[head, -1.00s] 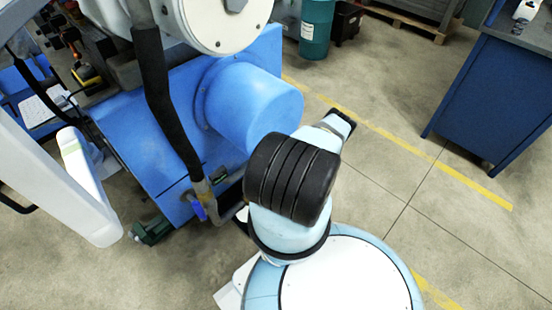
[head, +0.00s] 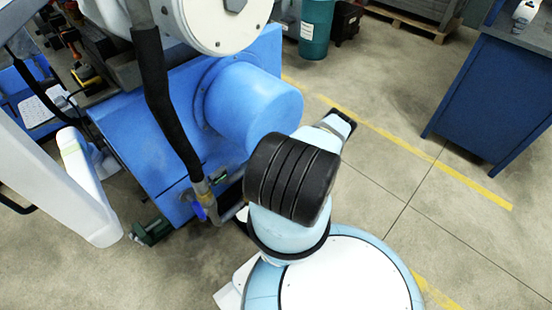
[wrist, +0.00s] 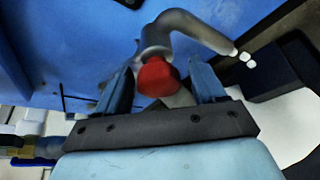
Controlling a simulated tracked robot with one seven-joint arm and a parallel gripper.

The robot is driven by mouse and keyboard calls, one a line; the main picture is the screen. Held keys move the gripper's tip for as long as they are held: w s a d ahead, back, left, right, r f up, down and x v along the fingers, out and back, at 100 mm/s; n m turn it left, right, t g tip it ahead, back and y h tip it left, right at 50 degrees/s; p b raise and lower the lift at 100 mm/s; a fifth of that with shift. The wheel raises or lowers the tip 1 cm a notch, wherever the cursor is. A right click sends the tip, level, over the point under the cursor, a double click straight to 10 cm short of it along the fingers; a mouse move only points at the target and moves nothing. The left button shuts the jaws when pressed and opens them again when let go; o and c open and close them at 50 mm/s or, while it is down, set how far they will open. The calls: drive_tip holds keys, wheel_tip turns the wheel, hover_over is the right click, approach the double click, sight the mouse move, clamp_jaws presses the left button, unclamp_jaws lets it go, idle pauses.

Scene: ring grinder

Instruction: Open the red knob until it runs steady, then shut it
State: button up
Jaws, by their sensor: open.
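The red knob (wrist: 155,77) shows in the wrist view, at the lower end of a grey pipe fitting on a blue machine. My gripper (wrist: 162,86) is open, with one blue finger on each side of the knob. I cannot tell whether either finger touches it. In the head view the knob and my gripper are both hidden.
The blue ring grinder (head: 160,130) stands at the left, with a black hose (head: 158,90) down its side. A blue-handled valve (head: 197,210) is low on the machine. A blue cabinet (head: 490,100) and a teal barrel (head: 316,28) stand farther off.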

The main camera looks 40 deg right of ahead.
drive_tip(key=v, duration=1.3)
drive_tip(key=shift+s, duration=0.25)
drive_tip(key=shift+d+r, duration=0.1)
drive_tip(key=shift+d, duration=0.05)
